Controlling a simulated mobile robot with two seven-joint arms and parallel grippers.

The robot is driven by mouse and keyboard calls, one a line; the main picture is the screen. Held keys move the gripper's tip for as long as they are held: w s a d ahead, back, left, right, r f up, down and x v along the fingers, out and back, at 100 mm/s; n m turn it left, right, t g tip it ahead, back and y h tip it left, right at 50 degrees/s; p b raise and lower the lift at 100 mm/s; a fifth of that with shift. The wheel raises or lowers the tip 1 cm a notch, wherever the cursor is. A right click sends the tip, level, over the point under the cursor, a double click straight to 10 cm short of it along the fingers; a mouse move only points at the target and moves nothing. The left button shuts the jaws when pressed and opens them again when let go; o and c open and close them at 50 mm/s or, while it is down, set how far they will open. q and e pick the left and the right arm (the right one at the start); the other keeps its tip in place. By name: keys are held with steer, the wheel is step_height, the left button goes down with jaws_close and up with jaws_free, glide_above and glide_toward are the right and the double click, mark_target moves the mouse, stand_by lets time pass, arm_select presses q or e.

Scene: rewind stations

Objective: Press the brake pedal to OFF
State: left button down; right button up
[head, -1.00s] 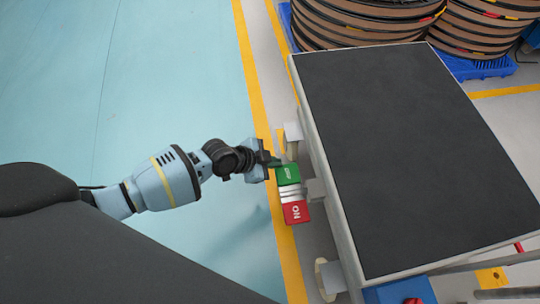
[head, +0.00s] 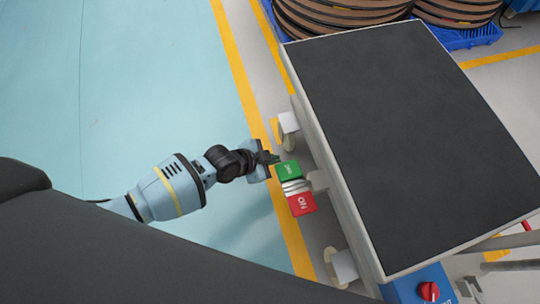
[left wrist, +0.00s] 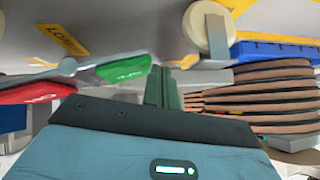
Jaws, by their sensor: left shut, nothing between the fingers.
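The brake pedal is a rocker on the near-left side of the cart, with a green OFF end (head: 289,171) and a red ON end (head: 302,204) joined by a silver middle. My left gripper (head: 273,159) is shut and empty, its fingertips right beside the green end's outer upper corner. I cannot tell whether they touch. In the left wrist view the shut fingers (left wrist: 165,88) point up, just right of the green end (left wrist: 124,68); the red end (left wrist: 38,93) is at the far left. My right gripper is not in view.
The cart's dark top (head: 410,140) fills the right, with wheels (head: 287,127) along its left side. A blue box with a red knob (head: 429,291) is at its near end. Stacked reels (head: 340,18) stand behind. Open floor (head: 130,90) lies left of the yellow line.

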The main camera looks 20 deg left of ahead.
arm_select(q)
steer(key=shift+f, duration=0.1)
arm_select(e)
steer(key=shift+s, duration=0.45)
arm_select(q)
steer(key=p+v, duration=0.4)
steer(key=v, duration=0.3)
steer(key=shift+s+a+r, duration=0.2)
steer(key=shift+a+r, duration=0.05)
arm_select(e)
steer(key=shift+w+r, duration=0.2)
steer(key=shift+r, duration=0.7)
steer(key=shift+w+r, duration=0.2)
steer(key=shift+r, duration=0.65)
arm_select(q)
steer(key=shift+r, duration=0.1)
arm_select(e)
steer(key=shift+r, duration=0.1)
